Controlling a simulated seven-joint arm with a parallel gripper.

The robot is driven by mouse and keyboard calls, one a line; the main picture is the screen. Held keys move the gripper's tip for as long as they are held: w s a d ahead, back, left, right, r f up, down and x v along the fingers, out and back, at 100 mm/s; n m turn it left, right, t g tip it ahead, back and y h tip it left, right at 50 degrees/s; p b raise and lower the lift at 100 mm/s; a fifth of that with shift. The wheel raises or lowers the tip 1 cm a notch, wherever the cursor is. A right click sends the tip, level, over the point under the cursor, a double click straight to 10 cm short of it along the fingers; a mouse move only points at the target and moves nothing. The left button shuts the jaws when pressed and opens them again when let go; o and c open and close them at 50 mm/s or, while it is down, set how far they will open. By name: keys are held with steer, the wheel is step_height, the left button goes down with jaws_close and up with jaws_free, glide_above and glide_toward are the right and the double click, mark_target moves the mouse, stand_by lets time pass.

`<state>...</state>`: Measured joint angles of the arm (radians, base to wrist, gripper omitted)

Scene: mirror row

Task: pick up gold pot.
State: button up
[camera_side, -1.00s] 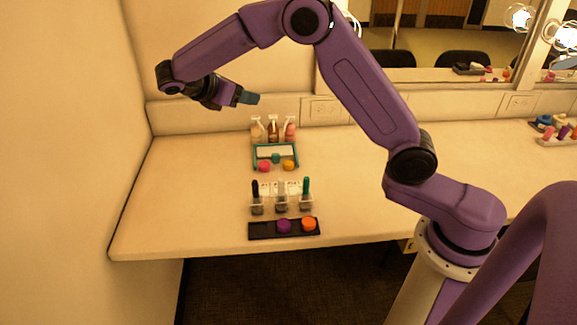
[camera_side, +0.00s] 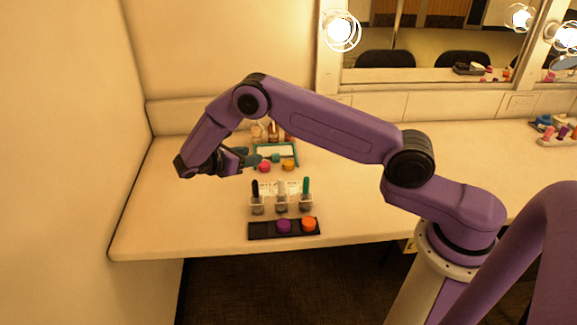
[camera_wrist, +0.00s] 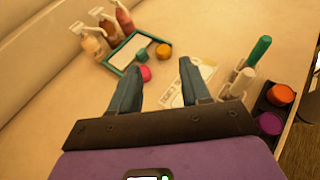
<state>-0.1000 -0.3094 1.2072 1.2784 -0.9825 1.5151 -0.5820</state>
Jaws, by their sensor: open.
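The gold pot (camera_side: 289,165) is a small round gold-yellow pot at the front right corner of the teal-framed tray. It also shows in the wrist view (camera_wrist: 163,50), ahead of my fingertips. My gripper (camera_side: 250,158) is low over the counter, just left of the tray. In the wrist view my gripper (camera_wrist: 160,76) has its two blue-grey fingers spread apart with nothing between them. A pink pot (camera_side: 264,167) lies nearer to the fingers, and a teal pot (camera_side: 276,158) sits between it and the gold pot.
Pump bottles (camera_side: 273,132) stand behind the teal-framed tray (camera_side: 297,153). In front are clear holders with upright tubes (camera_side: 282,200) and a black tray (camera_side: 262,231) with purple (camera_side: 284,226) and orange (camera_side: 309,224) pots.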

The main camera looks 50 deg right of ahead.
glide_toward(287, 163)
steer(key=x, duration=0.3)
steer(key=shift+s+d+f, duration=0.2)
steer(key=shift+d, duration=0.15)
steer(key=shift+x, duration=2.65)
steer(key=shift+w+r, duration=0.1)
steer(key=shift+r, duration=0.05)
steer(key=c, duration=0.7)
